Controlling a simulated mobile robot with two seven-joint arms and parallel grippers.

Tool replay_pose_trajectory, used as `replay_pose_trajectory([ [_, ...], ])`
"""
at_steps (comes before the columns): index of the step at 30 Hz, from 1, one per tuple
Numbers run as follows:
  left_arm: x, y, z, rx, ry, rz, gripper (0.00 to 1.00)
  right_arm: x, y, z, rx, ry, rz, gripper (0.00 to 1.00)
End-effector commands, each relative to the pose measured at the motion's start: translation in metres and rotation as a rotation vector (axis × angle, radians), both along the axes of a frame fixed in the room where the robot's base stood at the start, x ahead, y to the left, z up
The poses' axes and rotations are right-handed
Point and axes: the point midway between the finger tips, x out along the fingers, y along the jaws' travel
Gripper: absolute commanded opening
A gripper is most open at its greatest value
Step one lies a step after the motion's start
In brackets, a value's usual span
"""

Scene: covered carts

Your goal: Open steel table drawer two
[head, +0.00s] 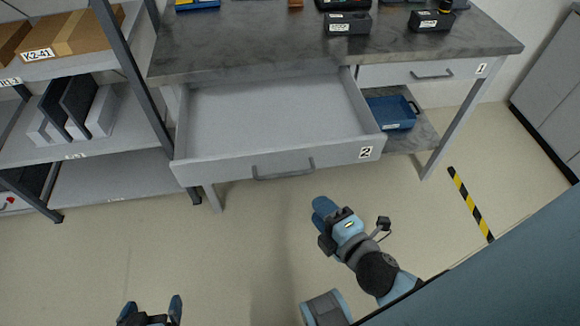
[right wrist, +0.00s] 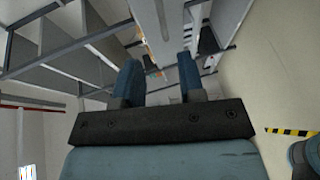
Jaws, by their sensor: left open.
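Drawer two (head: 270,105) of the steel table is pulled well out, and its empty grey inside shows in the head view. Its dark bar handle (head: 283,170) is on the front panel, beside the label "2" (head: 366,152). My right gripper (head: 322,207) is below and a little right of the handle in the head view, apart from it. In the right wrist view its two blue fingers (right wrist: 160,78) stand apart with nothing between them. My left gripper (head: 151,308) is at the bottom left edge, open and empty, away from the drawer.
The steel tabletop (head: 240,40) carries several small devices. Drawer one (head: 405,75) is shut. A blue bin (head: 392,113) sits on the lower shelf. A shelving rack (head: 110,185) stands at left. Yellow-black tape (head: 470,203) marks the floor, which is clear before the table.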

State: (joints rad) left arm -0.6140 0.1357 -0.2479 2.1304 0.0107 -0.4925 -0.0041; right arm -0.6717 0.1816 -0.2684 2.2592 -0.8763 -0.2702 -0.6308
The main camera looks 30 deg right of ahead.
Motion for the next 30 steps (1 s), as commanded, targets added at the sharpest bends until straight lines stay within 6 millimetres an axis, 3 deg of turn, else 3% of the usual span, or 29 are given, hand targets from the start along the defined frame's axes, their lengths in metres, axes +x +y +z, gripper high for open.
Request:
replay_pose_trajectory([
  [5,0.0,-0.001,-0.001,-0.001,0.001,0.002,0.93,0.015,0.002,-0.003,0.002,-0.002,0.0,0.37],
  [21,0.0,-0.002,0.001,-0.005,0.001,0.002,0.93,0.112,0.013,-0.021,0.002,-0.002,0.0,0.37],
  [30,0.001,-0.002,0.001,-0.003,-0.001,0.001,0.93,0.133,0.016,-0.026,0.002,0.001,0.0,0.37],
])
